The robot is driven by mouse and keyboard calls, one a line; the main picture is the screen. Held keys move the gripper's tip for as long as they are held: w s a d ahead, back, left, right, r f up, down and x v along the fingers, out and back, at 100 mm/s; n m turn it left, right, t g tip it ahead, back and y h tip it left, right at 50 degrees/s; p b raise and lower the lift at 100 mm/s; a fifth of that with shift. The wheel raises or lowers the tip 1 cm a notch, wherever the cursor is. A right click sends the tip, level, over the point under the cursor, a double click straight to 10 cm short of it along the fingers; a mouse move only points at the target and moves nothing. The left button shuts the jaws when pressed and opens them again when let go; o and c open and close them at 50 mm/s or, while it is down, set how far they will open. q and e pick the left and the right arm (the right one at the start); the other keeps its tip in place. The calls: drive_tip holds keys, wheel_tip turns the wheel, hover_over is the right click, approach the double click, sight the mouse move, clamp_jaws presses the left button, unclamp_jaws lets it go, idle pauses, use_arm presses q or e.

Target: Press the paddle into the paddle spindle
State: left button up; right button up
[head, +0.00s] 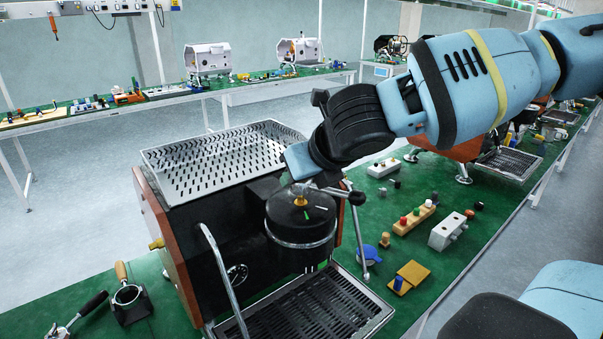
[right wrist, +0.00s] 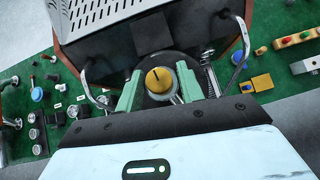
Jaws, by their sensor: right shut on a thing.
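The espresso machine's round black group head (head: 300,222) stands at the front centre in the head view, with green and white marks on its top. My right gripper (head: 302,180) reaches down over it. In the right wrist view, the green fingers of my right gripper (right wrist: 160,88) close around the paddle, whose round yellow top (right wrist: 160,80) carries a dark line. A small brass-coloured part shows under the gripper in the head view. The paddle spindle is hidden beneath, so I cannot tell how deep the paddle sits. My left gripper is not in view.
A perforated tray (head: 222,152) tops the machine and a drip grate (head: 318,305) lies in front. Steam wands stand either side of the group head. A portafilter (head: 128,300) lies left. Several small parts, including a yellow block (head: 410,277), lie right on the green table.

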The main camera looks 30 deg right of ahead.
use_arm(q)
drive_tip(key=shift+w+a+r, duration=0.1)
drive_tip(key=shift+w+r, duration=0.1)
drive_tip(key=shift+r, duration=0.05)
use_arm(e)
drive_tip(key=shift+r, duration=0.1)
idle(0.6)
idle(0.4)
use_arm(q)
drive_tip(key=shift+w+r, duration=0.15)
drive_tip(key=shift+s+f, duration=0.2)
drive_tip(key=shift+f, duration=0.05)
use_arm(e)
drive_tip(key=shift+f, duration=0.4)
